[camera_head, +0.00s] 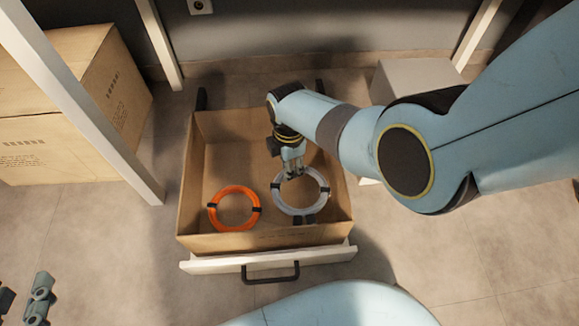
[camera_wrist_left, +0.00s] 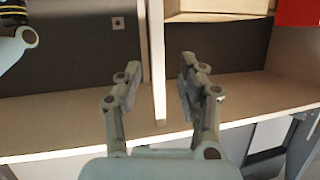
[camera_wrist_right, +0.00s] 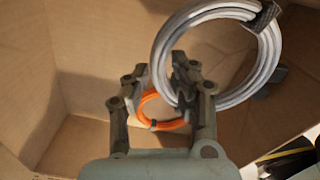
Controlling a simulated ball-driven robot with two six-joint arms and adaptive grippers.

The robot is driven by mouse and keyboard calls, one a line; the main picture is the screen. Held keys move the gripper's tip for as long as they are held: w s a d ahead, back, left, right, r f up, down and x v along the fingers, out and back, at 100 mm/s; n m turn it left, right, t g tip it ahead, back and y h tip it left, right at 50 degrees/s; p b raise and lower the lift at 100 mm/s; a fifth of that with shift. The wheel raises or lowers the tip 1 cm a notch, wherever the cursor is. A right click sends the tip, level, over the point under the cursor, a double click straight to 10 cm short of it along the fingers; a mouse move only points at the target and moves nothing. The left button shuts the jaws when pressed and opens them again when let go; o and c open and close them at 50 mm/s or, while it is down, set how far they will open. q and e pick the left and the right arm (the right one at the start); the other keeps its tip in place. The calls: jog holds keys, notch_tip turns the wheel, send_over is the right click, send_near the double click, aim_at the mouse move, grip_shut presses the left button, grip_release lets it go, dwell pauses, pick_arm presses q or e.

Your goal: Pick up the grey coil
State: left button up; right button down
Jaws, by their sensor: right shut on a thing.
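The grey coil (camera_head: 283,207) is a pale ring with dark ties in the right half of the open cardboard box (camera_head: 196,185). My right gripper (camera_head: 291,174) reaches down onto its far edge. In the right wrist view the grey coil (camera_wrist_right: 270,62) looks large and close, with its near side between the fingers of my right gripper (camera_wrist_right: 158,82), which is shut on it. I cannot tell whether it touches the box floor. My left gripper (camera_head: 23,297) is at the lower left of the head view. The left wrist view shows the left gripper (camera_wrist_left: 157,78) open and empty.
An orange coil (camera_head: 235,228) lies in the box left of the grey one. The box sits in a drawer with a white front (camera_head: 215,266) and dark handle (camera_head: 270,279). A closed carton (camera_head: 60,145) stands at left, beside a white post (camera_head: 85,105). A grey box (camera_head: 410,75) stands behind my right arm.

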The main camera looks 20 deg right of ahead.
pick_arm(q)
jog(key=s+f+g, duration=0.3)
jog(key=s+f, duration=0.2)
pick_arm(e)
jog(key=shift+w+r+p, duration=0.1)
jog(key=shift+r+p, duration=0.35)
jog(key=shift+r, duration=0.45)
notch_tip(320, 180, up, 4)
jog(key=p, duration=0.2)
jog(key=shift+f+p, duration=0.15)
jog(key=shift+p, duration=0.15)
pick_arm(q)
notch_tip(320, 180, up, 9)
jog(key=a+g+y+p, duration=0.1)
jog(key=g+p, duration=0.2)
jog(key=g, duration=0.4)
jog(key=shift+s+f+n+g, duration=0.15)
jog(key=shift+f+n+g, duration=0.05)
jog(key=shift+n+g, duration=0.1)
pick_arm(e)
jog(key=shift+r, duration=2.4)
pick_arm(q)
jog(key=shift+f+p, duration=0.1)
jog(key=shift+p, duration=0.2)
pick_arm(e)
jog(key=shift+r, duration=0.15)
